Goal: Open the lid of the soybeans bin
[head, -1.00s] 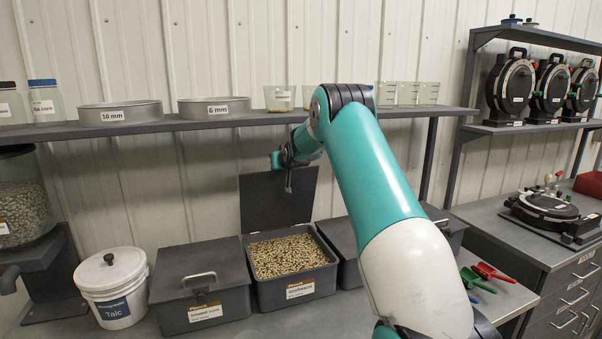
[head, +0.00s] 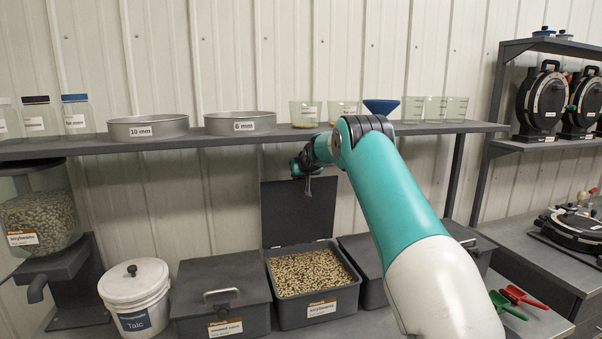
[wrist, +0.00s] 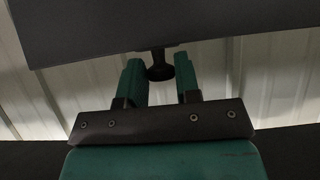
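The soybeans bin (head: 318,308) is a dark grey box full of pale beans, with a soybeans label on its front. Its lid (head: 285,215) stands upright at the back, open. My gripper (head: 307,180) is at the upper part of the lid, small and partly blurred by the dark background. In the wrist view the two green fingers (wrist: 160,82) are apart, with a small dark knob-like piece (wrist: 158,66) between them and gaps beside it. A dark grey panel (wrist: 150,30) crosses above; I cannot tell for certain that it is the lid.
A closed treated-corn bin (head: 222,290) and a white Talc bucket (head: 135,290) stand to the left. Another closed bin (head: 365,260) is on the right. A shelf (head: 240,135) with sieves and beakers runs above the lid. A soybean hopper (head: 45,215) is at far left.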

